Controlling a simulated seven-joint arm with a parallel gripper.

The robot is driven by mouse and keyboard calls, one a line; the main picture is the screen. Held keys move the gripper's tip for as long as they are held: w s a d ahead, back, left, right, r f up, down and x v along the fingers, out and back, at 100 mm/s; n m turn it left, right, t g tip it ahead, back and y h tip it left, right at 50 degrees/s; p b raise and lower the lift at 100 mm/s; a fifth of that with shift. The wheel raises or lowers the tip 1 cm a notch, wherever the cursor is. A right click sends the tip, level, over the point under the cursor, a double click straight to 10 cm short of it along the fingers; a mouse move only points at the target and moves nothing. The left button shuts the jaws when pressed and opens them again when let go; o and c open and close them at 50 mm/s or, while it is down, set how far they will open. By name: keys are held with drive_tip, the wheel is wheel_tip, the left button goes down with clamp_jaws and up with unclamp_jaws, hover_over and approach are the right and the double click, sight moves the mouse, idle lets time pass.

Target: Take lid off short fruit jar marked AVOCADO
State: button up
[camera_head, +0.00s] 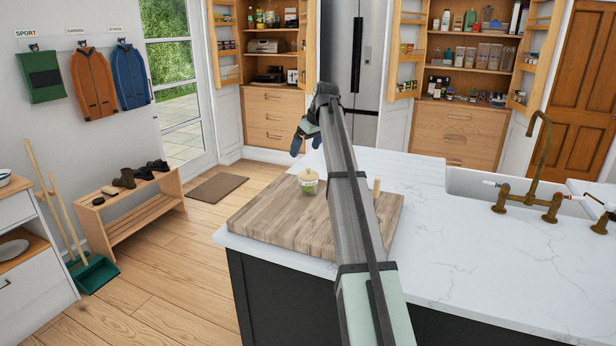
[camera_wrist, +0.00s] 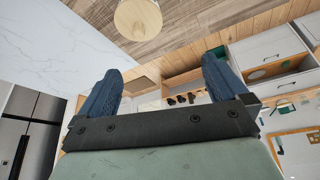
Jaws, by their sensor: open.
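A short jar (camera_head: 308,188) with a pale wooden lid (camera_head: 308,175) stands upright on the wooden board (camera_head: 260,220). Its body looks greenish, and its label is too small to read. The lid is on the jar. My gripper (camera_head: 305,132) is open and empty, above and beyond the jar, apart from it. In the wrist view my two blue fingers (camera_wrist: 162,66) are spread wide with nothing between them. The round wooden lid (camera_wrist: 138,18) shows at the top edge there, partly cut off, beyond the fingertips.
An upright wooden peg or handle (camera_head: 376,187) shows just right of my arm, its base partly hidden. The board lies on a white marble counter (camera_head: 470,230). A brass tap (camera_head: 538,170) and sink are at the right. The board's left part is clear.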

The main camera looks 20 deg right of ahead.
sight(308, 169)
drive_tip(key=s+d+r, duration=0.2)
drive_tip(key=d+r, duration=0.1)
drive_tip(key=d, duration=0.1)
drive_tip(key=x, duration=1.4)
drive_tip(key=shift+s+f, duration=0.15)
drive_tip(key=shift+s, duration=0.1)
drive_tip(key=shift+c, duration=0.2)
